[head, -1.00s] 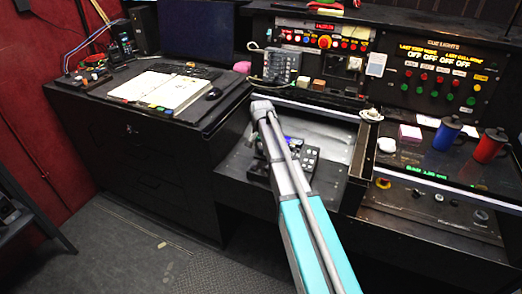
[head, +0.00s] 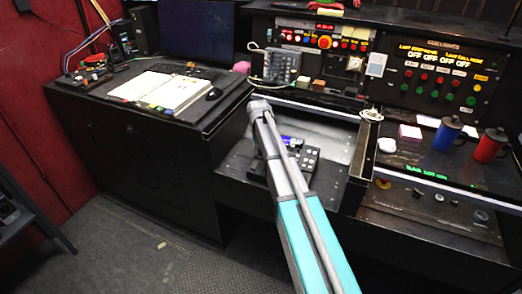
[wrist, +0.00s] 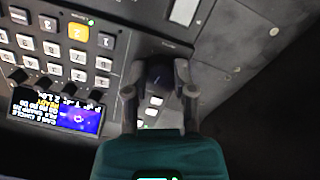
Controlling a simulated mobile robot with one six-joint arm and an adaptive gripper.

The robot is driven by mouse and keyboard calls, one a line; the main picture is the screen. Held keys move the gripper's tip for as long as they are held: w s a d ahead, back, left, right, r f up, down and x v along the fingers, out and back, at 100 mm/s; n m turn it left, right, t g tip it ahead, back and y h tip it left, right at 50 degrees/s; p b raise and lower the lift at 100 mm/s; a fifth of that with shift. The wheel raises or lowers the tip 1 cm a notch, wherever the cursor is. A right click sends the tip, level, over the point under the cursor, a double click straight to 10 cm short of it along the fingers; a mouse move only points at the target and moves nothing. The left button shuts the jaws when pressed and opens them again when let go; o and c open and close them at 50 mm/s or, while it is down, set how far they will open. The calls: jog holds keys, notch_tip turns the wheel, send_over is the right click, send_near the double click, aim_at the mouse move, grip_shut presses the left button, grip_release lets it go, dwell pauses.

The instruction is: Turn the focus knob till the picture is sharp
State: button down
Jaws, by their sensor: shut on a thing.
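In the wrist view my gripper (wrist: 160,95) has its two fingers on either side of a dark round knob (wrist: 158,72) at the edge of a black control panel, and is shut on it. A small lit screen (wrist: 58,110) on the panel shows upside-down text and a purple-blue picture with a small bright spot. The picture is too small to judge its sharpness. In the head view my arm covers the gripper and knob; part of the panel (head: 306,160) shows to its right, with a sliver of the lit screen.
Keypad buttons (wrist: 56,48), one orange, lie left of the knob. Several small light keys show between my fingers. In the head view an open book (head: 160,90) lies on the left desk. A blue mug (head: 446,133) and red mug (head: 490,146) stand on the right console.

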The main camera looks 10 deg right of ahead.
jog(key=n, duration=0.5)
jog(key=shift+n+h, duration=0.3)
jog(key=shift+h, duration=0.1)
jog(key=shift+s+n, duration=0.1)
jog(key=shift+n, duration=2.1)
jog(key=shift+c, duration=2.2)
grip_release()
jog(key=shift+m, duration=0.4)
